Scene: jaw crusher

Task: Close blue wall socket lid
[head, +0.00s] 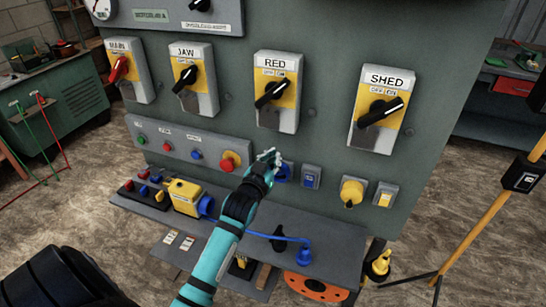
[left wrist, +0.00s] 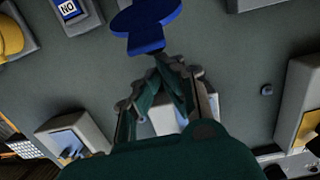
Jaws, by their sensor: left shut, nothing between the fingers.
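The blue wall socket (head: 284,173) is on the grey-green panel, right of the red button, and is partly hidden behind my left gripper (head: 268,162). Its blue lid (left wrist: 146,28) shows large at the top of the left wrist view, a flat rounded piece standing out from the panel. My left gripper (left wrist: 168,66) is shut and empty, its fingertips right at the lid's edge; I cannot tell whether they touch it. The lid's exact angle is unclear. My right gripper is not in view.
Rotary switches, including RED (head: 278,92), are above. A shelf (head: 335,255) below bears a yellow connector (head: 184,196) and a blue plug (head: 304,250) with cable.

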